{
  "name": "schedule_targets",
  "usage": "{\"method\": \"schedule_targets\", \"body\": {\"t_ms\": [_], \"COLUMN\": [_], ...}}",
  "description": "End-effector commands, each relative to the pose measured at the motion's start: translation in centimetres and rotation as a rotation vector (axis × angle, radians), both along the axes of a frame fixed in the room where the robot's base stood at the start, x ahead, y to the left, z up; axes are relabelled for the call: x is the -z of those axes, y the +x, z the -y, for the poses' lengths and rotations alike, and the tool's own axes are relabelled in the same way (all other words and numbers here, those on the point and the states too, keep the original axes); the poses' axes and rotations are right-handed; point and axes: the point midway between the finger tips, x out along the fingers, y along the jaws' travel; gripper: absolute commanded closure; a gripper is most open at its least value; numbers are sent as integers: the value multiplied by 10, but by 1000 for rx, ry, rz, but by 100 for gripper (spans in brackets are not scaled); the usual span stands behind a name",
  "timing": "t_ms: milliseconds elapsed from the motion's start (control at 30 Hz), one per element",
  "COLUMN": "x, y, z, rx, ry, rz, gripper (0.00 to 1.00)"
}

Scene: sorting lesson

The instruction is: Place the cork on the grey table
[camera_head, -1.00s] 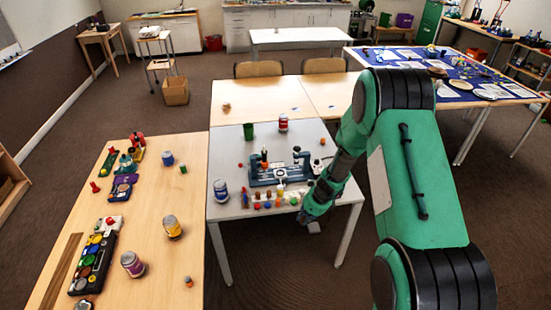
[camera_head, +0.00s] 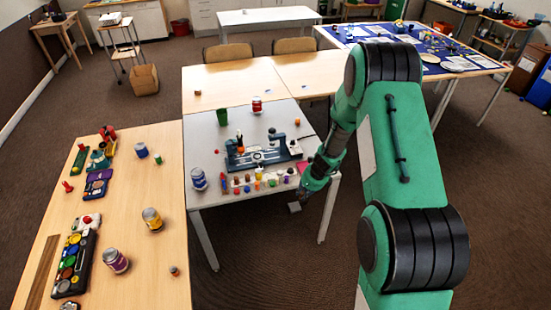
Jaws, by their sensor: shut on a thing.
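The grey table (camera_head: 275,117) stands in the middle, with a blue and grey apparatus (camera_head: 258,155) on it. A row of several small coloured pieces lies along its front part. My gripper (camera_head: 296,207) is off the table's front right edge, pointing down. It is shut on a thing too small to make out. I cannot tell for sure which small piece is the cork. A small brown piece (camera_head: 197,93) lies on the far wooden table, and another (camera_head: 174,270) lies on the left wooden table.
On the grey table are a green cup (camera_head: 222,117), a red can (camera_head: 257,105) and a blue-white can (camera_head: 199,179). The left wooden table (camera_head: 130,215) holds cans and coloured sets. The grey table's back middle has bare room.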

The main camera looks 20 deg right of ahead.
Motion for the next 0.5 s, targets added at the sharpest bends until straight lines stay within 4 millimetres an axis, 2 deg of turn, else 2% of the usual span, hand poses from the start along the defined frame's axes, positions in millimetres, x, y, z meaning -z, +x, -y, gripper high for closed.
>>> {"method": "schedule_targets", "body": {"t_ms": [167, 500], "x": [1, 6], "y": [15, 62], "z": [3, 11], "rx": [-1, -2], "ry": [0, -1], "rz": [0, 0], "gripper": [88, 88]}}
